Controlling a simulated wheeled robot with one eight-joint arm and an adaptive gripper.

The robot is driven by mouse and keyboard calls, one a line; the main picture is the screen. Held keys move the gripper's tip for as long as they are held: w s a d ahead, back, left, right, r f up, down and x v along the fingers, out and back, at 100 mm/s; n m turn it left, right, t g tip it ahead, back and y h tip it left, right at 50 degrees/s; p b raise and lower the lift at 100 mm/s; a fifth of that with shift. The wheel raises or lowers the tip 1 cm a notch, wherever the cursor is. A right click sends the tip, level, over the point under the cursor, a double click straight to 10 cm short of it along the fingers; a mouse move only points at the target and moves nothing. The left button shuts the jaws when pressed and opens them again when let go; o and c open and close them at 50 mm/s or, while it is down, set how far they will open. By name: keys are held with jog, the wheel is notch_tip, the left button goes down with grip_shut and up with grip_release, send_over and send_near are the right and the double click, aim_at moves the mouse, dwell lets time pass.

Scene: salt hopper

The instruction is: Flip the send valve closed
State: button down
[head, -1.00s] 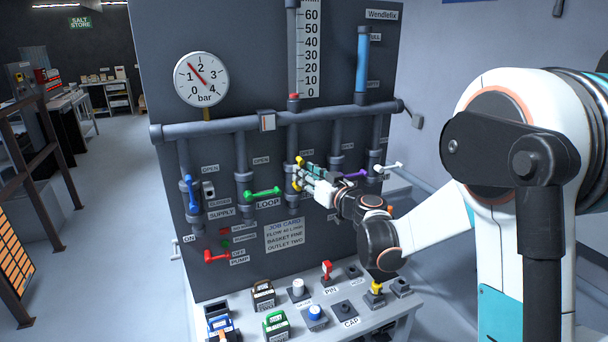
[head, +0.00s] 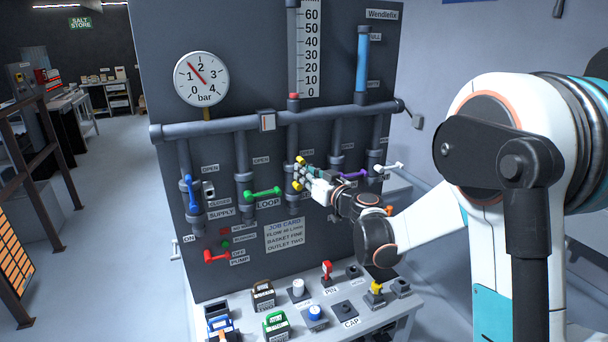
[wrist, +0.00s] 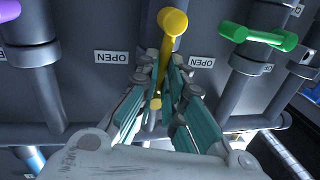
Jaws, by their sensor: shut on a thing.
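A yellow valve handle (head: 301,160) sits on the middle pipe of the dark panel. No label reading SEND is legible, so I cannot confirm its name from the pictures. My gripper (head: 305,173) is at this handle, coming from the right, and partly hides it. In the wrist view the yellow handle (wrist: 172,22) runs between the two teal-padded fingers of my gripper (wrist: 163,88), its round knob end beyond the fingertips. The fingers are closed on its shaft. The handle's lower end and pivot are partly hidden.
A green handle (head: 263,193) labelled LOOP is to the left, also in the wrist view (wrist: 258,37). A purple handle (head: 354,174) and a white handle (head: 388,168) are close on the right. A blue handle (head: 191,194) is further left. A bench (head: 395,307) with controls stands below.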

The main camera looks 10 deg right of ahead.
jog(key=d+f+m+t+b, duration=0.1)
jog(key=f+m+b, duration=0.1)
jog(key=m, duration=0.4)
jog(key=d+f+m+t+h+b, duration=0.1)
jog(key=d+f+m+b, duration=0.1)
jog(key=m+b, duration=0.2)
jog(key=w+d+f+m+t+h+b, duration=0.1)
jog(key=m+b, duration=0.2)
jog(key=m, duration=0.6)
jog(key=shift+d+f+b, duration=0.3)
jog(key=shift+f+b, duration=0.05)
jog(key=shift+f, duration=0.05)
jog(key=shift+w+h, duration=0.1)
jog(key=shift+h, duration=0.2)
jog(key=shift+f, duration=0.1)
jog(key=c, duration=1.7)
grip_release()
